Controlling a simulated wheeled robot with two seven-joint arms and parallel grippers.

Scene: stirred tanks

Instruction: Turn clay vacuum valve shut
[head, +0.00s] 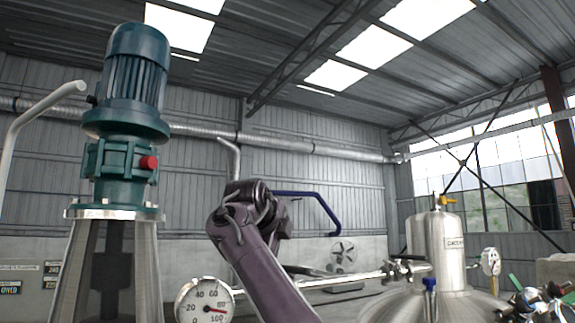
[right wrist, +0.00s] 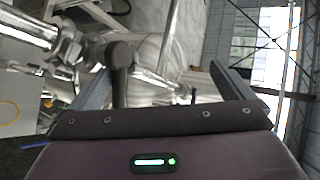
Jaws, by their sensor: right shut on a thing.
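In the right wrist view, my right gripper (right wrist: 163,80) reaches around a dark grey-brown valve lever (right wrist: 121,72), which I take for the clay vacuum valve's handle. The lever lies close against the left finger and joins a shiny steel fitting (right wrist: 68,45) at the upper left. The gripper is shut on it, though the contact with the other finger is hard to see. In the head view, a purple arm of mine (head: 265,262) rises in the middle, but I cannot make out its gripper there. My left gripper is not identifiable.
A green motor (head: 135,75) with a red knob (head: 149,162) stands on the left. A round gauge (head: 207,302) sits at the bottom by a steel pipe (head: 350,279). A steel tank (head: 425,240) with a yellow-handled valve (head: 447,199) is on the right. Fittings crowd the lower right corner.

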